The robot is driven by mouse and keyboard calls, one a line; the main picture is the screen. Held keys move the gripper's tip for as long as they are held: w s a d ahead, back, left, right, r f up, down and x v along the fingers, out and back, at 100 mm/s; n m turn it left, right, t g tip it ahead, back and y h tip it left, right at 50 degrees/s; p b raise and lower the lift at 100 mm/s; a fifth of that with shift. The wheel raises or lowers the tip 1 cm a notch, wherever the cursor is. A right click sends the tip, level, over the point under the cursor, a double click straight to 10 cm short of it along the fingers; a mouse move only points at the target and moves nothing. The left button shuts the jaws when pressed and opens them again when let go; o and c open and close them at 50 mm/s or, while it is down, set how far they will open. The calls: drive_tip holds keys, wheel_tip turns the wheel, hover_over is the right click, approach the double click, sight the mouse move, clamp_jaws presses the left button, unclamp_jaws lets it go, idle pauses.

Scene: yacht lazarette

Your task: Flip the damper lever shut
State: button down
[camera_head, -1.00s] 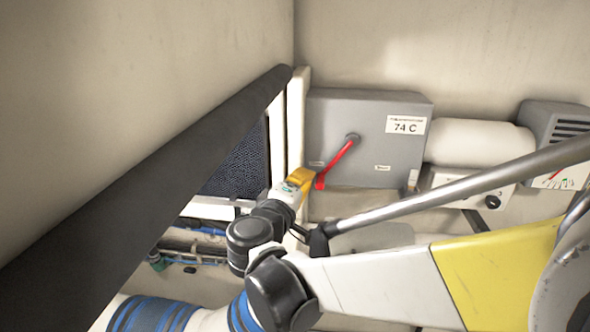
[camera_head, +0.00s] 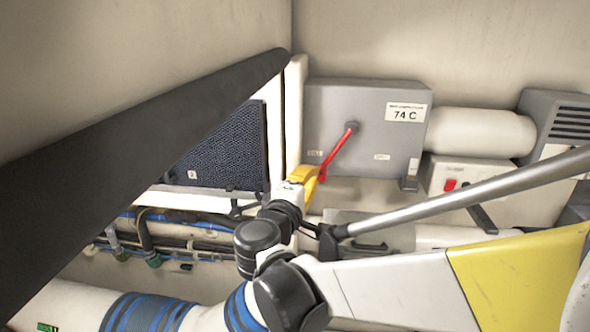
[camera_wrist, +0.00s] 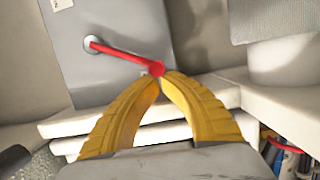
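The damper lever (camera_head: 339,152) is a red handle on the front of a grey box (camera_head: 370,98) labelled 74 C. It slants from its round pivot down to the left; in the wrist view the lever (camera_wrist: 122,53) ends in a red knob at my fingertips. My gripper (camera_head: 317,176) has yellow fingers and is at the lever's lower end. In the wrist view my gripper (camera_wrist: 160,79) has its fingertips together right at the knob. I cannot tell whether they touch it or pinch any of it.
A thick dark bar (camera_head: 150,120) crosses the left side. A dark mesh panel (camera_head: 225,150) stands left of the box, with hoses below. A white cylinder (camera_head: 480,131), a small unit with a red switch (camera_head: 449,184) and a vented grey box (camera_head: 562,120) are to the right.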

drive_tip(key=d+f+n+b, duration=0.1)
drive_tip(key=d+n+b, duration=0.1)
drive_tip(key=d+f+n+b, duration=0.1)
drive_tip(key=d+n, duration=0.1)
drive_tip(key=s+d+f+n+t+b, duration=0.1)
drive_tip(key=d+b, duration=0.1)
drive_tip(key=shift+n+b, duration=0.3)
drive_tip(key=shift+n, duration=0.1)
drive_tip(key=d+n, duration=0.2)
drive_tip(key=s+d+n+t+b, duration=0.1)
drive_tip(key=d+n, duration=0.1)
drive_tip(key=shift+d+r+n, duration=0.15)
drive_tip(key=shift+n, duration=0.15)
drive_tip(key=shift+s+d+r+n+t+y+b, duration=0.1)
drive_tip(key=shift+d+r+n+t+y+b, duration=0.15)
drive_tip(key=shift+d+n, duration=0.45)
drive_tip(key=shift+s+d+r+n+t+y+b, duration=0.15)
drive_tip(key=shift+d+n+t+y, duration=0.2)
drive_tip(key=shift+n, duration=0.45)
drive_tip(key=shift+d, duration=0.1)
